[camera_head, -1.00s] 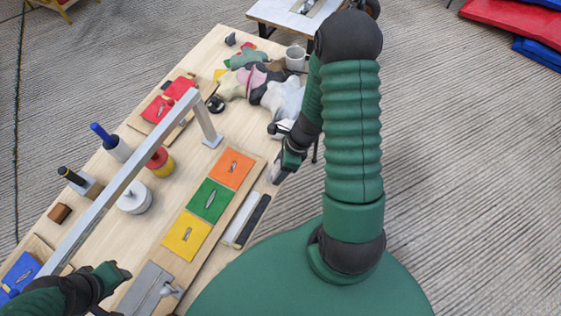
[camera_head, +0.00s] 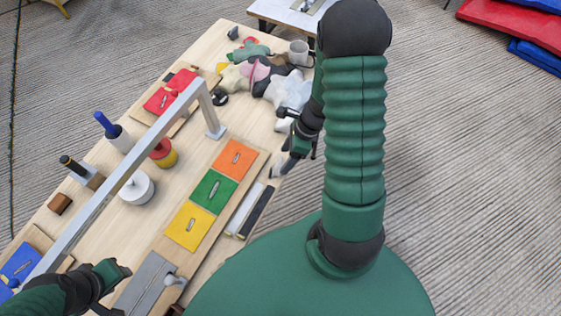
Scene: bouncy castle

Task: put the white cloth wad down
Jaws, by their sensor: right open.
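The white cloth wad (camera_head: 290,88) lies crumpled on the far right part of the wooden table, beside the darker wads. Its near side is close to my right gripper. My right gripper (camera_head: 281,143) is open at the table's right edge, just on the near side of the wad, with nothing clearly held between its fingers. My arm hides part of that area. My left gripper (camera_head: 121,286) is low at the left, near the grey board; its finger opening is not clear.
Pink (camera_head: 256,70) and cream (camera_head: 233,77) wads and a grey mug (camera_head: 299,51) stand near the white wad. A grey metal bar (camera_head: 135,170) arches over the table (camera_head: 170,200). Orange (camera_head: 236,159), green (camera_head: 213,189) and yellow (camera_head: 189,226) panels lie in front.

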